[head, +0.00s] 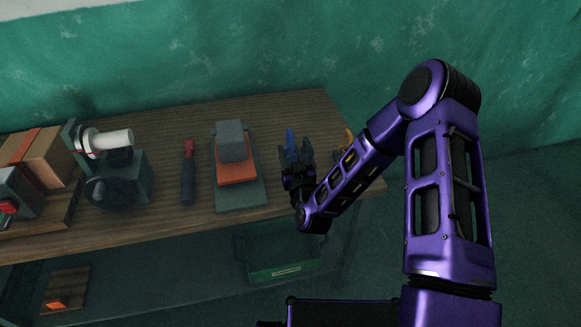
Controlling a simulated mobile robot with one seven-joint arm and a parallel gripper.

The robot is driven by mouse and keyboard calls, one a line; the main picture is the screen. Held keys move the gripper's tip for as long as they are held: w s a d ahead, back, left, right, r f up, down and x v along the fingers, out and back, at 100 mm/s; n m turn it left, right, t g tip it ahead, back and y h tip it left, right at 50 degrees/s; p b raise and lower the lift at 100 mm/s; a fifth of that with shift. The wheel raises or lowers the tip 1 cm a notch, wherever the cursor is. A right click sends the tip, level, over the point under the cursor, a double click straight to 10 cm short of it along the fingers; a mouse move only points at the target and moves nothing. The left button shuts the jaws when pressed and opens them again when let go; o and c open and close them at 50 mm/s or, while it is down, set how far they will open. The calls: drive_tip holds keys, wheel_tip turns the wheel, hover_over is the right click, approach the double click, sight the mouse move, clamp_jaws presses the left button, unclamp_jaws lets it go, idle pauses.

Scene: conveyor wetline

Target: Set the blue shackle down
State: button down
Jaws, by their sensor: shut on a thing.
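The blue shackle (290,139) shows as a small upright blue shape over the right part of the wooden bench. My gripper (295,154) is shut on it, with the dark fingers hiding its lower part. I cannot tell whether the shackle touches the bench top or is held just above it.
Left of my gripper, a grey and orange block (236,172) stands on a dark plate, and a red-tipped dark tool (188,175) lies beside it. A vise-like machine (118,178) stands left. A green crate (283,272) sits below.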

drive_tip(key=shift+f+b, duration=0.4)
drive_tip(key=shift+f, duration=1.7)
drive_tip(key=shift+f+b, duration=0.3)
drive_tip(key=c, duration=0.5)
unclamp_jaws()
drive_tip(key=shift+r+p, duration=0.15)
drive_tip(key=shift+p, duration=0.25)
